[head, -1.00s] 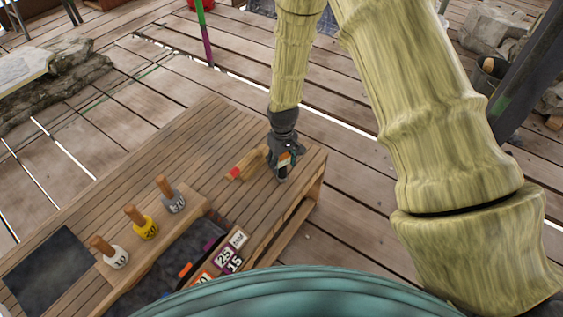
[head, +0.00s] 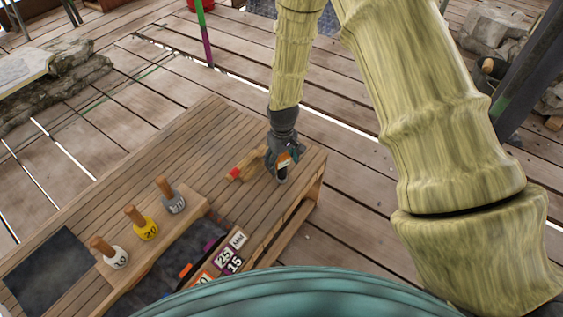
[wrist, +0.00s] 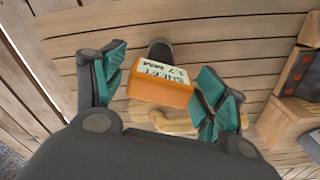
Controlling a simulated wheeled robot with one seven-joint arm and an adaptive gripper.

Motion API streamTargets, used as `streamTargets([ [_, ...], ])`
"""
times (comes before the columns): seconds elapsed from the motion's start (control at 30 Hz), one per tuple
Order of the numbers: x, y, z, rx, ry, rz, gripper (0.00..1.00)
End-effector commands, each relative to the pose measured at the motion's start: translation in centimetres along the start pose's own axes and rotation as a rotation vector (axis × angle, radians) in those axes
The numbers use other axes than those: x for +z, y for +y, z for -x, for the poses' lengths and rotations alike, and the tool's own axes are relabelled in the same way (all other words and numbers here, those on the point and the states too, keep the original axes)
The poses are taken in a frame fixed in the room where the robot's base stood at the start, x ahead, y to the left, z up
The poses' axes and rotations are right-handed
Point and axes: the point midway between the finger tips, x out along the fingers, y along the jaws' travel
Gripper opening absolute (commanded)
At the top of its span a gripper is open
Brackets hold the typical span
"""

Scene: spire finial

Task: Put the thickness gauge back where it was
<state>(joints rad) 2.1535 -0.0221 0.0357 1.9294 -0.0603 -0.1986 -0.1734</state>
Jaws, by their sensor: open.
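An orange block with a pale label reading "SHEET 2.7 MM" (wrist: 160,88) shows in the wrist view between my gripper's teal finger pads (wrist: 162,92). I take it to be the thickness gauge. A dark rounded part shows at its far side. Gaps show between the block and both pads, so my gripper is open around it. In the head view my gripper (head: 281,162) is low over the right end of the wooden bench (head: 190,145), with the orange block (head: 284,160) partly hidden by the fingers. Whether the block rests on the bench is hard to tell.
A wooden piece with a red end (head: 245,166) lies just left of my gripper. Several handled weights, including a yellow one (head: 146,230), stand in a wooden rack. Number cards (head: 228,256) and a dark tray lie at the front. A dark mat (head: 48,270) lies at left.

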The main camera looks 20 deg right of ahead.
Motion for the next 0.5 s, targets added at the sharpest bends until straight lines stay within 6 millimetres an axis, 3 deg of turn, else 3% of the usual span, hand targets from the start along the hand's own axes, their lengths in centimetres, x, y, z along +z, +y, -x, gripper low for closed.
streamTargets([
  [0.5,-0.1,0.0,9.1,0.0,0.003,0.0,0.72],
])
